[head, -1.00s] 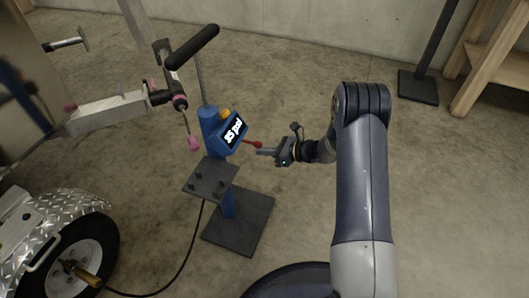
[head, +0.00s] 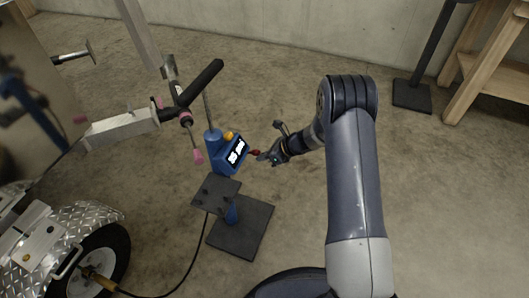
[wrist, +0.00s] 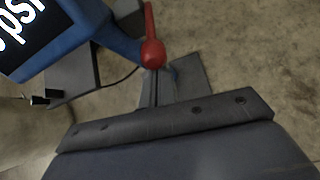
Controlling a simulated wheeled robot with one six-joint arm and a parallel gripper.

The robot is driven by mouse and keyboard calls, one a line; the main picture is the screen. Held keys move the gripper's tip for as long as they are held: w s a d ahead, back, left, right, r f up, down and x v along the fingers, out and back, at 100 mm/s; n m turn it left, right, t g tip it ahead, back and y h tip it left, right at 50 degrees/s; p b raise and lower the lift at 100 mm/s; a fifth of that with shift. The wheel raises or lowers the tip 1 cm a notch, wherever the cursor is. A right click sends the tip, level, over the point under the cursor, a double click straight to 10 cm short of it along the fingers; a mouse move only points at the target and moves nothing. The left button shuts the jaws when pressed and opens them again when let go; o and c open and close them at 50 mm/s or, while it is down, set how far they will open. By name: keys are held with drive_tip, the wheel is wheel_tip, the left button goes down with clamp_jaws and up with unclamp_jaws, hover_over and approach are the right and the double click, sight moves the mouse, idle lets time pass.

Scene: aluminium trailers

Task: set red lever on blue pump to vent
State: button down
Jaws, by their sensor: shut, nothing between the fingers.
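The blue pump (head: 225,160) stands left of my gripper, with a lit screen facing up and right. Its red lever (head: 254,152) sticks out to the right from the side of the pump. My gripper (head: 263,157) is shut and empty, with its tip at the lever's outer end. In the wrist view the red lever (wrist: 152,50) has a round red end just beyond my shut fingers (wrist: 155,88). I cannot tell whether they touch. The blue pump housing (wrist: 105,38) fills the upper left there, its screen showing "psi" upside down. No vent mark is readable.
A yellow-orange knob (head: 228,136) sits on top of the pump. The pump's stand has a dark base plate (head: 250,232).

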sight(254, 151)
drive_tip(key=shift+w+a+r+h+p, duration=0.1)
drive_tip(key=shift+a+r+h+p, duration=0.1)
drive_tip(key=shift+r+h+p, duration=0.3)
drive_tip(key=shift+a+r+h+p, duration=0.15)
drive_tip(key=shift+r+h+p, duration=0.05)
drive_tip(key=shift+r+p, duration=0.5)
drive_tip(key=shift+w+a+r+p, duration=0.1)
drive_tip(key=shift+a+r+p, duration=0.15)
drive_tip(key=shift+r+p, duration=0.2)
drive_tip(key=shift+w+a+r+p, duration=0.1)
drive_tip(key=shift+a+r+p, duration=0.2)
drive_tip(key=shift+r, duration=0.2)
drive_tip(key=shift+d+f, duration=0.1)
drive_tip(key=shift+f, duration=0.2)
drive_tip(key=shift+r, duration=0.15)
drive_tip(key=shift+r+p, duration=0.35)
drive_tip(key=shift+r, duration=0.3)
